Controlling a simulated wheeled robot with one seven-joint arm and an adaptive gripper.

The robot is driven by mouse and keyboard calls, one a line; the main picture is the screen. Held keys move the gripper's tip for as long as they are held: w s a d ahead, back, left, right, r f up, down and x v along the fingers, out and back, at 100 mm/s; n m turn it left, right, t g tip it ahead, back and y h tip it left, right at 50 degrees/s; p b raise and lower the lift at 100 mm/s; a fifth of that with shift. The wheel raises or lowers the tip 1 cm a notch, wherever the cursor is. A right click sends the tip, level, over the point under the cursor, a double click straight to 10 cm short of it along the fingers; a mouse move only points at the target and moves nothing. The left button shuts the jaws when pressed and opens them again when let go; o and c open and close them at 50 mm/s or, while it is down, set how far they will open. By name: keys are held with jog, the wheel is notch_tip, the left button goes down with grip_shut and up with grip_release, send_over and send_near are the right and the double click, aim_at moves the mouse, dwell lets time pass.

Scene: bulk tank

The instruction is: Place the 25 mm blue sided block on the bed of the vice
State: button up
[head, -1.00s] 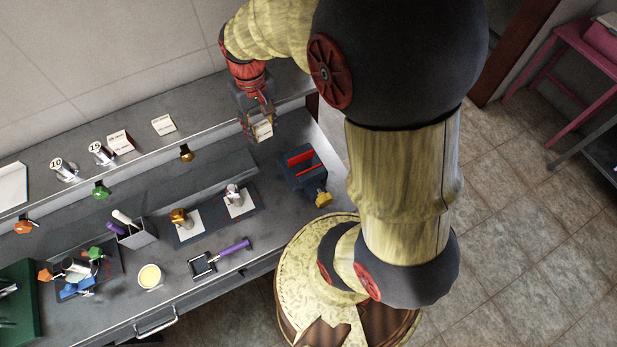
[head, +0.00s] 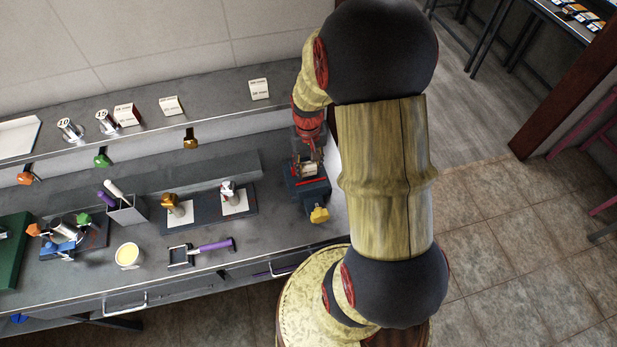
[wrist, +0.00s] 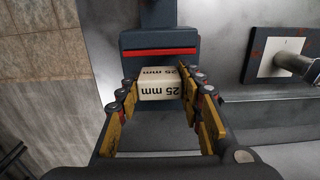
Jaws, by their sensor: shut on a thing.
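My gripper (head: 308,165) points down over the dark blue-grey vice (head: 309,192) at the right end of the bench. The gripper is shut on a pale block (wrist: 157,88), which also shows small in the head view (head: 310,170). Two of its faces read "25 mm"; no blue side shows. In the wrist view the yellow-padded fingers (wrist: 160,92) flank the block left and right. The vice (wrist: 157,40), with a red jaw strip, lies just beyond the block. I cannot tell whether the block touches the vice bed. The vice has a yellow handle knob (head: 319,214).
Cream cards (head: 259,89) and numbered cylinders (head: 70,129) stand on the raised back shelf. A dark plate (head: 208,220) with two white squares and upright parts lies left of the vice. A purple-handled tool (head: 214,245) lies in front of the plate. Bare bench separates plate and vice.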

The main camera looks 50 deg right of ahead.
aim_at(308, 164)
jog(key=shift+f+b, duration=0.4)
jog(key=shift+f, duration=2.15)
jog(key=shift+f, duration=0.15)
jog(key=o, duration=1.2)
jog(key=shift+o, duration=0.2)
notch_tip(308, 164, up, 12)
jog(key=shift+a+r+p, duration=0.1)
jog(key=shift+r+p, duration=0.05)
jog(key=shift+p, duration=0.8)
jog(key=s+a+r+n+t, duration=0.2)
jog(key=s+a+r+n, duration=0.1)
jog(key=a+r, duration=0.7)
jog(key=s+a+r+n+t, duration=0.3)
jog(key=s+a+r, duration=0.1)
jog(key=a+r, duration=0.7)
jog(key=shift+s+a+r+t, duration=0.2)
jog(key=shift+s+a+t, duration=0.1)
jog(key=shift+a, duration=0.5)
